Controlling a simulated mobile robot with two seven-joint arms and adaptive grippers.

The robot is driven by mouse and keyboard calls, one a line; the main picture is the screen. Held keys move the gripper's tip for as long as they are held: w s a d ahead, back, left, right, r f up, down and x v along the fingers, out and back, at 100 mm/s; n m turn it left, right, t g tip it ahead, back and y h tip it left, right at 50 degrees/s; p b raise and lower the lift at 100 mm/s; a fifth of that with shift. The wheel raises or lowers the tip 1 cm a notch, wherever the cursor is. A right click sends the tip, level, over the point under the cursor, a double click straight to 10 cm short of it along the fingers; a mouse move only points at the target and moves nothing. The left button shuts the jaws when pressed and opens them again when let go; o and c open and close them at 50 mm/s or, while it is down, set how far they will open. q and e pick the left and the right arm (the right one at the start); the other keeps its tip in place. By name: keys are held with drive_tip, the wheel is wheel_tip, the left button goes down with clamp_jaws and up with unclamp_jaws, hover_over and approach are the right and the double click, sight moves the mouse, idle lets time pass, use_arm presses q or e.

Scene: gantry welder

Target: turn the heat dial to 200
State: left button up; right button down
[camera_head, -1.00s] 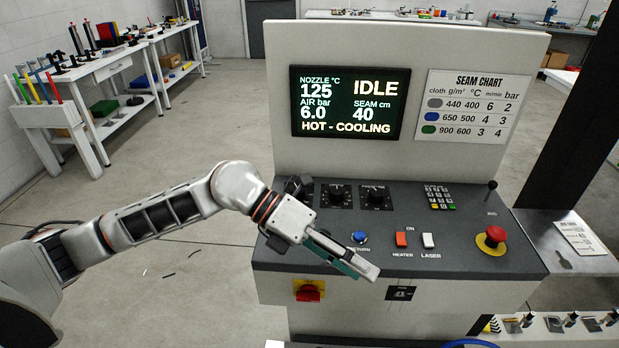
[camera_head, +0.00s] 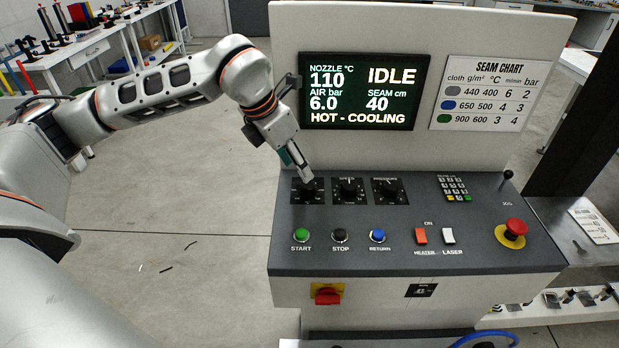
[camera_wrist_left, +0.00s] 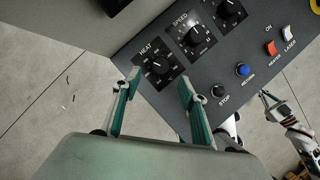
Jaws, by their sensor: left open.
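The heat dial (camera_wrist_left: 157,67) is a black knob on a square black plate at the panel's left end. In the head view the heat dial (camera_head: 308,193) is partly hidden by my left gripper (camera_head: 303,174). In the wrist view my left gripper (camera_wrist_left: 159,82) is open, its teal-backed fingers apart on either side of the dial's lower edge. The fingers hold nothing; I cannot tell whether they touch the panel. The display (camera_head: 364,92) reads nozzle 110 °C, IDLE, HOT - COOLING. An arm that seems to be my right one (camera_wrist_left: 285,115) shows at the wrist view's right; its jaws are too small to judge.
The speed dial (camera_head: 348,190) and another dial (camera_head: 389,190) stand right of the heat dial. Start (camera_head: 301,235), stop (camera_head: 340,235) and return (camera_head: 377,235) buttons line the panel front. A red emergency button (camera_head: 515,228) is at the right. Open floor lies left.

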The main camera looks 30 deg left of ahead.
sight(306, 185)
use_arm(q)
drive_tip(key=x, duration=0.7)
drive_tip(key=shift+d+f+p, duration=0.1)
drive_tip(key=shift+f+p, duration=0.15)
drive_tip(key=shift+p, duration=0.15)
drive_tip(key=c, duration=1.1)
